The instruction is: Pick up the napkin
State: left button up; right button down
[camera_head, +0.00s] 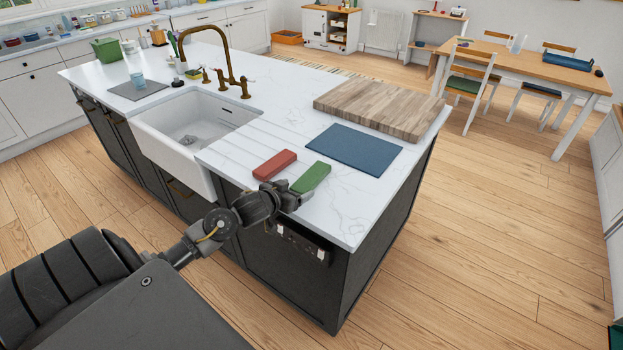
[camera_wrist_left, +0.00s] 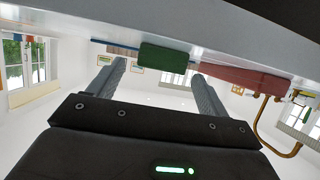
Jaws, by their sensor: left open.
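A small green block-shaped piece (camera_head: 311,177) and a red one (camera_head: 274,165) lie side by side on the white island top. Behind them lies a flat blue cloth-like sheet (camera_head: 353,150). I cannot tell for sure which of these is the napkin. My left gripper (camera_head: 288,190) is at the island's front edge, just in front of the green and red pieces. In the left wrist view, upside down, the open, empty fingers (camera_wrist_left: 158,70) point toward the green piece (camera_wrist_left: 165,56), with the red piece (camera_wrist_left: 241,80) to the right. My right gripper is not in view.
The white island counter (camera_head: 228,152) has its edge close to my left gripper. A sink (camera_head: 190,125) with a brass faucet (camera_head: 232,60) is to the left. A wooden cutting board (camera_head: 380,108) lies behind the blue sheet. A dining table (camera_head: 540,68) stands far right.

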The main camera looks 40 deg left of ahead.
aim_at(304, 184)
pick_arm(q)
jog(key=shift+w, duration=0.1)
jog(key=p+x, duration=0.1)
jog(key=x, duration=0.3)
jog(key=shift+w+r+p, duration=0.1)
jog(key=shift+w+p, duration=0.2)
jog(key=shift+w, duration=0.2)
jog(key=shift+s, duration=0.1)
jog(key=shift+c, duration=0.2)
jog(key=c, duration=1)
